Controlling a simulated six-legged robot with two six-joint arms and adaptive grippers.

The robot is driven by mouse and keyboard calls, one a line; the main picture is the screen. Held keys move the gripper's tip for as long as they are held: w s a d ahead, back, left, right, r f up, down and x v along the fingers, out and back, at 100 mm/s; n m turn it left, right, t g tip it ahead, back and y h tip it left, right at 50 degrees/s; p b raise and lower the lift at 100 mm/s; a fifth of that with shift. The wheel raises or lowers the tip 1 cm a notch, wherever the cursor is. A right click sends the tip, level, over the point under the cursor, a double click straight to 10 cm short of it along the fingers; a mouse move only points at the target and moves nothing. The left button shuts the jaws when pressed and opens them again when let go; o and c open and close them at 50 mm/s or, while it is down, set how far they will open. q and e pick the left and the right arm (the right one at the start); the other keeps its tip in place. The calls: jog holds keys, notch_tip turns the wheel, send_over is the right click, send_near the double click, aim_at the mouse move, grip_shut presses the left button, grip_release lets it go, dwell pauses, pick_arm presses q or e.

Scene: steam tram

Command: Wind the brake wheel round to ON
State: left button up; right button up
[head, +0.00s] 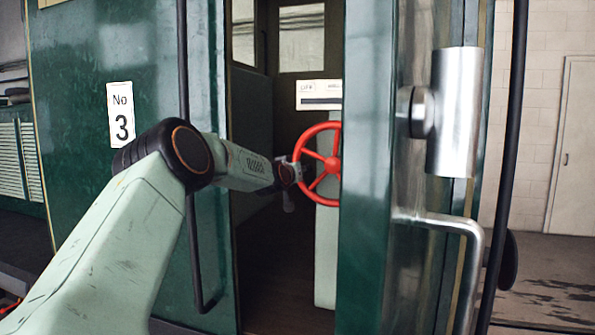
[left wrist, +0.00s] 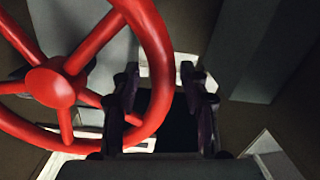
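The red brake wheel (head: 332,164) stands on a pale grey column (head: 326,258) inside the tram doorway. A green door post hides its right part in the head view. My left gripper (head: 292,172) reaches in through the doorway to the wheel's left rim. In the left wrist view the wheel (left wrist: 52,88) fills the left side. My left gripper's dark fingers (left wrist: 160,85) stand apart, with the red rim passing between them, nearer the left finger. I cannot tell whether either finger touches the rim. My right gripper is not in view.
A white plate (head: 319,90) with a dark slot sits above the wheel; its lettering is too small to read. A green door post (head: 366,200) stands right of the doorway, and a green side panel (head: 95,60) marked No 3 stands left. A dark handrail (head: 184,80) runs beside my left arm.

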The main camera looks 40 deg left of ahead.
pick_arm(q)
jog(key=shift+w+f, duration=0.15)
jog(key=shift+w, duration=0.05)
jog(key=v, duration=1.2)
jog(key=shift+d, duration=0.1)
dwell(0.4)
